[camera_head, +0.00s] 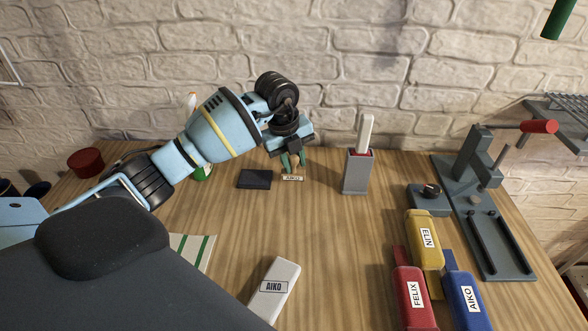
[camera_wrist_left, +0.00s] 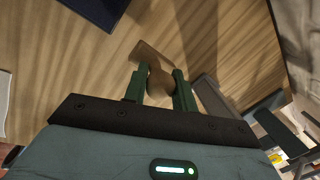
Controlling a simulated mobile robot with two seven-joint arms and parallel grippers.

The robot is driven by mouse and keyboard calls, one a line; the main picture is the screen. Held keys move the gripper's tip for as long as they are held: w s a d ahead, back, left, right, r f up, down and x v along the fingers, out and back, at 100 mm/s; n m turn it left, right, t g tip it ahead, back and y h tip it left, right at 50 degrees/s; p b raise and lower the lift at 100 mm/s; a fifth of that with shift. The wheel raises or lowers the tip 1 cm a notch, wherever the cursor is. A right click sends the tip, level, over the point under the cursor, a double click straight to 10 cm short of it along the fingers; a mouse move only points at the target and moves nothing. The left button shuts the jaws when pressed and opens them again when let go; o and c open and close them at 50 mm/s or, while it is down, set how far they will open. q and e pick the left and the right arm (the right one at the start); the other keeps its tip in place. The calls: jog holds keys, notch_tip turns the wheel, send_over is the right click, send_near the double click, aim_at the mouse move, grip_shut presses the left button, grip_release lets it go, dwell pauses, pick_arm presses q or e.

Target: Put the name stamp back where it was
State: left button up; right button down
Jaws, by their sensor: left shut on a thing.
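My left gripper (camera_head: 292,161) reaches in over the back of the wooden table and points down. Its green fingers are shut on the name stamp (camera_head: 292,178), a small wooden stamp with a white label reading AIKO. In the left wrist view the stamp's round wooden handle (camera_wrist_left: 160,84) sits between the fingertips (camera_wrist_left: 159,88), with its wider block beyond. The stamp is just right of a flat dark pad (camera_head: 255,179), low near the tabletop; I cannot tell whether it touches. My right gripper is in neither view.
A grey holder (camera_head: 357,177) with a white upright piece stands right of the stamp. A white AIKO block (camera_head: 273,290) lies in front. Red FELIX (camera_head: 413,295), yellow ELIN (camera_head: 425,240) and blue AIKO (camera_head: 466,298) blocks lie right, by a grey press (camera_head: 478,165). The middle tabletop is clear.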

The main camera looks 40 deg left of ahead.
aim_at(294, 170)
pick_arm(q)
jog(key=shift+w, duration=0.1)
jog(key=shift+w+a, duration=0.2)
jog(key=shift+f, duration=1.75)
jog(key=shift+f, duration=0.2)
jog(key=o, duration=0.8)
jog(key=shift+r, duration=0.15)
jog(key=r, duration=0.4)
jog(key=s+r, duration=0.1)
jog(key=r, duration=0.3)
jog(key=s+a+r, duration=0.1)
jog(key=r, duration=0.3)
jog(key=shift+p, duration=0.4)
